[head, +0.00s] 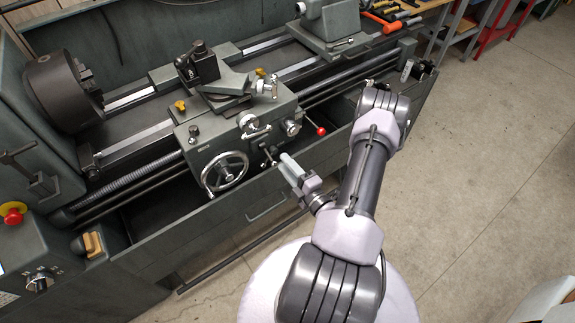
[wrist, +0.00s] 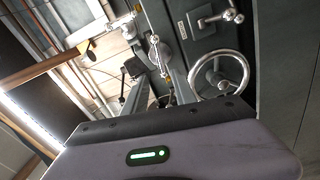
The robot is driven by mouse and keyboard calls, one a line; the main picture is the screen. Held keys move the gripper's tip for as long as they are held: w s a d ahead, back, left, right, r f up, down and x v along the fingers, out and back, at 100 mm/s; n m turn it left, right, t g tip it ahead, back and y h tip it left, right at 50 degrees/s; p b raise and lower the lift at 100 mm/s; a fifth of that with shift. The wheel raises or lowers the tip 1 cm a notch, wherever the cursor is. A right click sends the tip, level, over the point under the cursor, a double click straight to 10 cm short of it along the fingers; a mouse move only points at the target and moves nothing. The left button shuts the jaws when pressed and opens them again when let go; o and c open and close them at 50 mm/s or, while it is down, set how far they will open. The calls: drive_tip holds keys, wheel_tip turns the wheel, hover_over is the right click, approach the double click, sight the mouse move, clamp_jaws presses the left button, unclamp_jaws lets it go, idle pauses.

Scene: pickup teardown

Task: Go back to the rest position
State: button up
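My gripper (head: 289,163) shows in the head view at the end of my folded arm, in front of the lathe's (head: 252,205) front side. It points up and to the left, close to the lathe's carriage (head: 240,125) and to the right of the handwheel (head: 225,171). Its fingers are too small there to tell open from shut, and I see nothing held in it. The handwheel also shows there (wrist: 246,78).
The lathe's chuck (head: 60,92) is at the left and its tailstock (head: 333,20) at the back. A lever with a red knob (head: 320,131) sticks out near my arm. Orange-handled tools (head: 380,22) lie at the back right. Bare concrete floor (head: 480,150) lies to the right.

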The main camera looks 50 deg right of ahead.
drive_tip(key=shift+s+a, duration=0.1)
drive_tip(key=shift+s, duration=0.1)
